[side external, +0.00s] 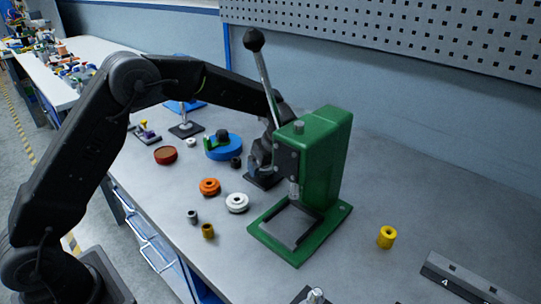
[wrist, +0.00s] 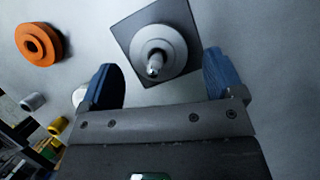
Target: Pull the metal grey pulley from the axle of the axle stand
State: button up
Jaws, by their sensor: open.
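The metal grey pulley (wrist: 172,48) sits on the axle stand's upright axle in the wrist view, its axle tip showing in the middle. The stand's dark square base plate (wrist: 128,28) lies under it. My gripper (wrist: 162,68) is open, with one blue finger on each side near the pulley's lower edge and visible gaps to it. In the side external view, my gripper (side external: 261,154) points down over the dark base plate (side external: 264,183), behind the green press. The pulley cannot be made out there.
The green press (side external: 320,160) with its tall lever stands right beside my gripper. An orange pulley (side external: 209,187), a white pulley (side external: 237,203), a blue disc fixture (side external: 224,152) and small grey and yellow cylinders lie nearby. The bench's front right is fairly clear around a yellow pulley (side external: 386,237).

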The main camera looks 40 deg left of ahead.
jog(key=shift+a+f, duration=0.25)
jog(key=shift+f, duration=0.35)
jog(key=shift+r, duration=0.1)
jog(key=c, duration=1)
